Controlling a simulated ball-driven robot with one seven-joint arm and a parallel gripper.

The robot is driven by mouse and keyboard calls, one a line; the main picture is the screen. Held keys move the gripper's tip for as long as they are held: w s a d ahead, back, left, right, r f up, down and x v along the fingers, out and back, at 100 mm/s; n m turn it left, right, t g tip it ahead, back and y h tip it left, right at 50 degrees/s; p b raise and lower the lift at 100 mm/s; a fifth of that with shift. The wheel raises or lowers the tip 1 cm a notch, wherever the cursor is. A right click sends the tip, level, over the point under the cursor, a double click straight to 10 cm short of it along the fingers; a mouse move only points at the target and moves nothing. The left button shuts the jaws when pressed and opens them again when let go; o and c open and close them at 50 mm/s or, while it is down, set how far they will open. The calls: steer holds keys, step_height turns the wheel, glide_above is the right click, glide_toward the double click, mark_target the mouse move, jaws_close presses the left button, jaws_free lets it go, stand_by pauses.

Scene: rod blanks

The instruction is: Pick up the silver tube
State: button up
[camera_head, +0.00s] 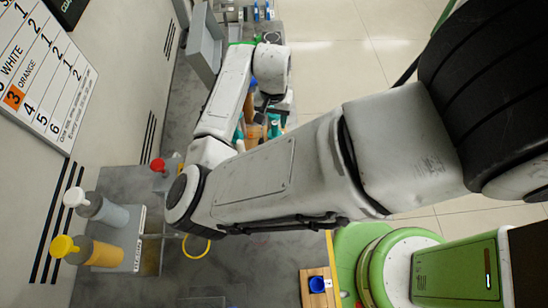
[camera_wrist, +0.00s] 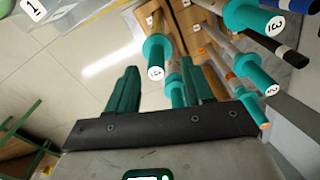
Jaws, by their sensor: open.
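My gripper (camera_wrist: 158,84) is open, its two teal fingers apart, with no rod clearly held between them. In the wrist view several rods with teal, number-marked collars stand in a wooden rack (camera_wrist: 182,22) ahead. One collar (camera_wrist: 155,56) shows just beyond the gap between the fingers. To its right is a grey metallic rod (camera_wrist: 218,62) with a teal collar, and another pale one lies at the upper right (camera_wrist: 225,8). I cannot tell which is the silver tube. In the head view my arm hides most of the rack (camera_head: 256,132).
Two bottles, one white-capped (camera_head: 102,211) and one yellow-capped (camera_head: 92,251), stand on the grey bench with a red-topped item (camera_head: 160,166). A small wooden board with a blue cup (camera_head: 317,285) is at the bench's front edge.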

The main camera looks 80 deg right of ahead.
mark_target(275, 128)
steer(key=f, duration=0.2)
steer(key=f+p, duration=0.1)
steer(key=f, duration=0.1)
steer(key=shift+s+f, duration=0.2)
steer(key=shift+f, duration=0.2)
steer(key=shift+c, duration=0.3)
jaws_close()
